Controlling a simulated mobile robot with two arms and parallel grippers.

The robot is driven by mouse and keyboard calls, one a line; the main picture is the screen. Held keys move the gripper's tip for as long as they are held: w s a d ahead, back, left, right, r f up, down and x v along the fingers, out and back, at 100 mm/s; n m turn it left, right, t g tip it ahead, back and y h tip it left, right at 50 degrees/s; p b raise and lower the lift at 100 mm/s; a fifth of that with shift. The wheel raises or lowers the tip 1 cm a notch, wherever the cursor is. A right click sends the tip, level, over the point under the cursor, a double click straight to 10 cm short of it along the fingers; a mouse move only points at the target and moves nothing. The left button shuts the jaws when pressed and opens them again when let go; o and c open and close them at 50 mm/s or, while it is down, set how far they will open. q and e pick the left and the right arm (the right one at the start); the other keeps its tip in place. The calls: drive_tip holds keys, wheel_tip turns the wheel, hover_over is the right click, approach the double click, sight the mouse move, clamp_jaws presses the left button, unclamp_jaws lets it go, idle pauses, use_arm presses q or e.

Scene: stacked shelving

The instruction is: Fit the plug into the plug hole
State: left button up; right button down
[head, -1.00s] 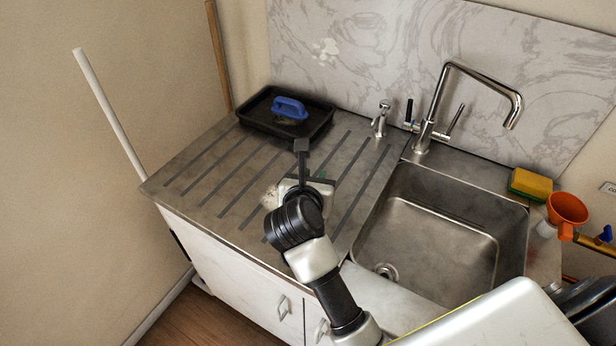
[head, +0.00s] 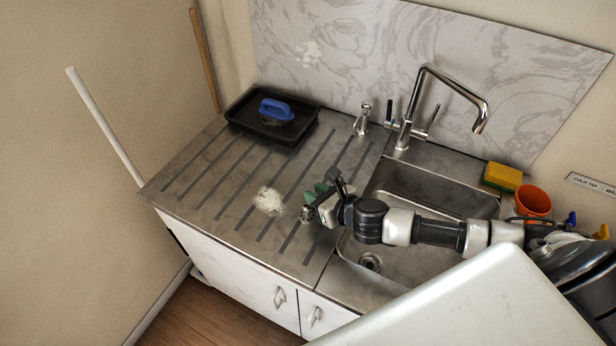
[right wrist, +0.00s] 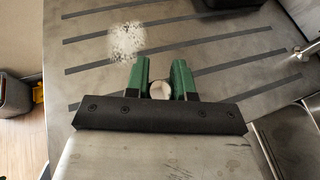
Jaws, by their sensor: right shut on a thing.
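My right gripper (head: 314,200) is above the draining board, near the sink's left edge, with its fingers pointing left. In the right wrist view its green fingers (right wrist: 159,88) are shut on a small pale, rounded thing, which appears to be the plug (right wrist: 159,91). In the head view a small grey round piece (head: 307,214) shows at the fingertips, too small to make out well. The plug hole (head: 370,262) is a round metal drain in the near left part of the sink floor, to the right of and below the gripper in the picture. My left gripper is not in view.
The grooved draining board (head: 215,190) carries a whitish patch (head: 268,200) and a black tray (head: 240,118) with a blue-handled brush (head: 276,111). A tall tap (head: 425,100) stands behind the sink (head: 420,190).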

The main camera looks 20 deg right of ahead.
drive_tip(key=s+d+f+n+g+y, duration=0.1)
drive_tip(key=s, duration=0.1)
drive_tip(key=s+d+f+n+y+p, duration=0.1)
drive_tip(key=s+d+f+n+y, duration=0.1)
drive_tip(key=s+d+f+n+g+y, duration=0.1)
drive_tip(key=s, duration=0.1)
drive_tip(key=shift+d+f+n+g+y, duration=0.15)
drive_tip(key=shift+d+n+g+y, duration=0.15)
drive_tip(key=shift+d, duration=0.05)
drive_tip(key=s+d+f+n+g+y+b, duration=0.2)
drive_tip(key=s+d+f+b, duration=0.3)
drive_tip(key=f, duration=0.5)
drive_tip(key=shift+s+d+f+n+g+b, duration=0.15)
drive_tip(key=shift+s+d+n+g+b, duration=0.15)
drive_tip(key=shift+s+d+n+b, duration=0.15)
drive_tip(key=shift+w, duration=0.1)
drive_tip(key=b, duration=0.4)
hover_over(366, 265)
wheel_tip(366, 265, down, 6)
drive_tip(key=shift+r, duration=0.1)
idle(0.9)
drive_tip(key=shift+f+b, duration=0.8)
drive_tip(key=shift+f, duration=0.3)
